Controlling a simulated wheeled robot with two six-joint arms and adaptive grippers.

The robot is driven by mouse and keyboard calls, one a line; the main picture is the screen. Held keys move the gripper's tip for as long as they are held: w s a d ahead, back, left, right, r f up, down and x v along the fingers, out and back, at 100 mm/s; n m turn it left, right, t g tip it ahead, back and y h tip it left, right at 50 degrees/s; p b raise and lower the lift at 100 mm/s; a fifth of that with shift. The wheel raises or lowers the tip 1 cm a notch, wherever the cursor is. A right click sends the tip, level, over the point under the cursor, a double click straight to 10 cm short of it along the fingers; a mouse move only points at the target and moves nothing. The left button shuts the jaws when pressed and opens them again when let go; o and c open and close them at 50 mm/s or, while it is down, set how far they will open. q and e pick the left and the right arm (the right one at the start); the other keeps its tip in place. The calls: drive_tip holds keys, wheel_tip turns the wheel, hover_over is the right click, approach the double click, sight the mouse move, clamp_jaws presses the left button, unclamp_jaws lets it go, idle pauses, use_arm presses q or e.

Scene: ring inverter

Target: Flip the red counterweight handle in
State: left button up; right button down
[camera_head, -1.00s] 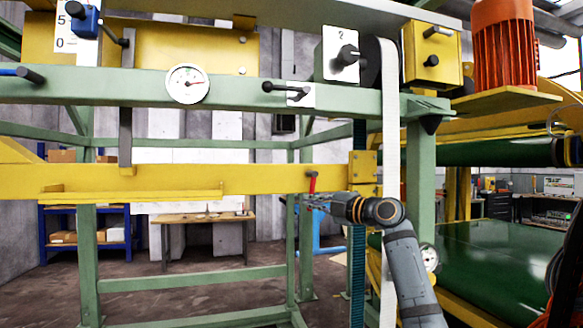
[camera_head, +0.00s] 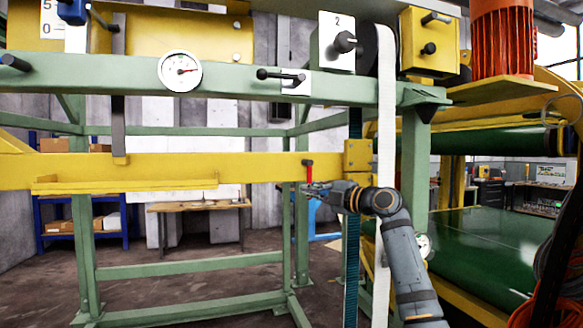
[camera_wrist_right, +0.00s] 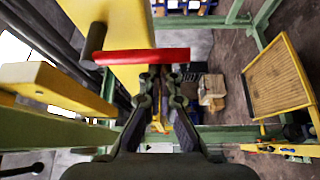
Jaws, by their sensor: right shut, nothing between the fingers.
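The red counterweight handle (camera_head: 309,172) hangs at the right part of the yellow beam (camera_head: 240,171) in the head view. In the right wrist view the red handle (camera_wrist_right: 145,56) lies across the picture, with a dark round pivot at its left end. My right gripper (camera_head: 312,188) is just below the handle in the head view. In the wrist view its fingertips (camera_wrist_right: 163,72) are together, close to the handle's right half. They hold nothing, and I cannot tell whether they touch the handle. My left gripper is not in view.
A green frame (camera_head: 230,95) carries a round gauge (camera_head: 180,71) and a black lever above the beam. A pale vertical belt (camera_head: 386,150) runs behind my right arm. A green conveyor (camera_head: 490,250) stands at the right. Open floor shows below the beam.

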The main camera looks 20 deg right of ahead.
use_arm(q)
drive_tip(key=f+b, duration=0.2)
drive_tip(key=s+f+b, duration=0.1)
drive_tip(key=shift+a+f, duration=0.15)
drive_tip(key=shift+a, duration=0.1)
use_arm(e)
drive_tip(key=s+d, duration=0.1)
drive_tip(key=s, duration=0.8)
drive_tip(key=shift+s+d, duration=0.2)
drive_tip(key=shift+d, duration=0.1)
